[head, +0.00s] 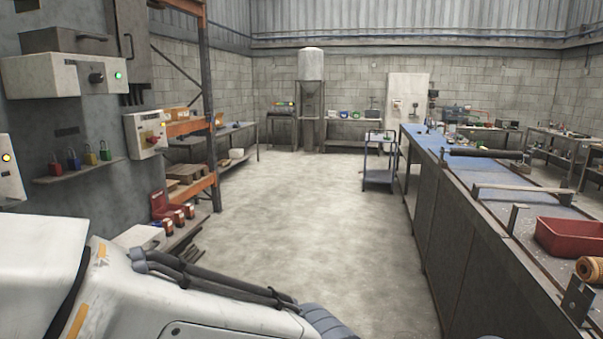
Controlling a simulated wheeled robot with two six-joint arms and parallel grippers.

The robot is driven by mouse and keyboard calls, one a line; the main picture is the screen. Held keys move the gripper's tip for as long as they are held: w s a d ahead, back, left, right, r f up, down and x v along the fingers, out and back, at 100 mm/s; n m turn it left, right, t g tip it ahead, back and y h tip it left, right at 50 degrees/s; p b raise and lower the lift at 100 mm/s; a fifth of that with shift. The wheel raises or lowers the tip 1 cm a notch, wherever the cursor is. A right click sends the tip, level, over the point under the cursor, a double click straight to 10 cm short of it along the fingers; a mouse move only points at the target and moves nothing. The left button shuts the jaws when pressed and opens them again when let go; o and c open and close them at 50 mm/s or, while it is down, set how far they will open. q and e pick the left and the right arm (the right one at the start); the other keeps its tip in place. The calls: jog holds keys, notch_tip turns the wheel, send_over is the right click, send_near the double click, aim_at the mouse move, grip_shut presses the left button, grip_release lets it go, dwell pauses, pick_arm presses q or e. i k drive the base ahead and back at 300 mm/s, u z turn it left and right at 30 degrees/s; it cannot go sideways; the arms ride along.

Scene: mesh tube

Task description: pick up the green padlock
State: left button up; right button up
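The green padlock (105,151) sits at the right end of a small wall shelf (80,172) on the left. A yellow padlock (90,156), a blue padlock (73,160) and a red padlock (57,168) stand in a row to its left. My white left arm crosses the lower left of the head view, below and nearer than the shelf. Its gripper is outside the picture. My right gripper is not in view either.
A control box with a red button (147,135) juts out just right of the padlock shelf. An orange rack (208,110) stands beyond it. A long bench with a red bin (570,238) runs along the right. The concrete floor (300,200) between is clear.

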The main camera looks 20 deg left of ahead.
aim_at(104, 155)
jog(key=u, duration=1.1)
jog(key=k, duration=0.6)
jog(key=z, duration=0.8)
jog(key=i, duration=3.3)
jog(key=u, duration=1.1)
jog(key=i, duration=0.95)
jog(key=u, duration=0.95)
